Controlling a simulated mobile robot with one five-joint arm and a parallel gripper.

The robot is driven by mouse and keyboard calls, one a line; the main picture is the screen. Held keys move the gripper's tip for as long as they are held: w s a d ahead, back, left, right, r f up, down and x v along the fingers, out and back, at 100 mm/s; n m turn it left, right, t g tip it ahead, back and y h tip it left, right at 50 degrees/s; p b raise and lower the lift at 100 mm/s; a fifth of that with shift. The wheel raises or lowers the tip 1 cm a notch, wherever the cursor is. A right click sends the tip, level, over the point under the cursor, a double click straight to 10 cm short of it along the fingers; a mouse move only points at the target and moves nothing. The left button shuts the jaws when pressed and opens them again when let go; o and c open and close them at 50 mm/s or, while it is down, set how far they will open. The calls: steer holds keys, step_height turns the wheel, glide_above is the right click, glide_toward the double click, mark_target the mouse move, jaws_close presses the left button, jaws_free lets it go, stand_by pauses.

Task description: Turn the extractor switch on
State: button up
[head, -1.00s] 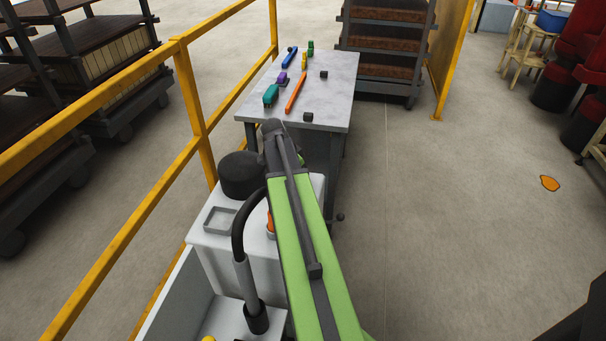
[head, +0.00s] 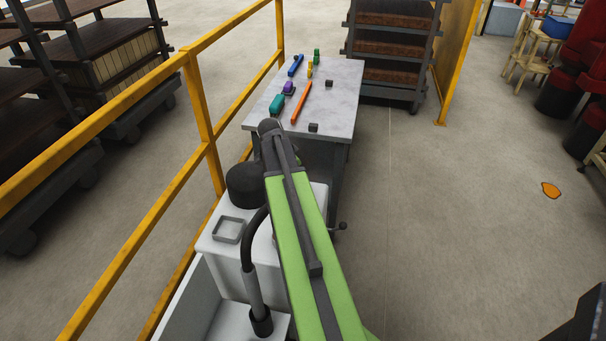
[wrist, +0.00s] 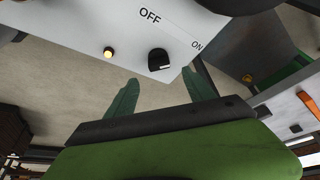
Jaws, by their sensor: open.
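The extractor switch is a small dark knob (wrist: 158,58) on a white panel (wrist: 84,18), seen in the wrist view. The words OFF and ON are printed above it, OFF to the left and ON to the right. I cannot tell which word the knob points to. A small yellowish lamp (wrist: 108,52) sits left of the knob. My gripper (wrist: 160,77) is open and empty. Its two green fingers point toward the panel, one on each side of the knob in the picture; no contact is visible. In the head view my arm hides the gripper and switch.
A white machine housing (head: 216,247) with a black round cap (head: 244,186) stands beside my arm. A yellow railing (head: 205,140) runs along its left. Behind it is a grey table (head: 338,98) with several coloured objects. The floor (head: 440,220) to the right is mostly clear.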

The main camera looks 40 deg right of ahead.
steer(key=p+v, duration=0.8)
steer(key=v, duration=0.2)
steer(key=shift+a+r, duration=0.15)
steer(key=shift+r, duration=0.1)
steer(key=shift+w, duration=0.1)
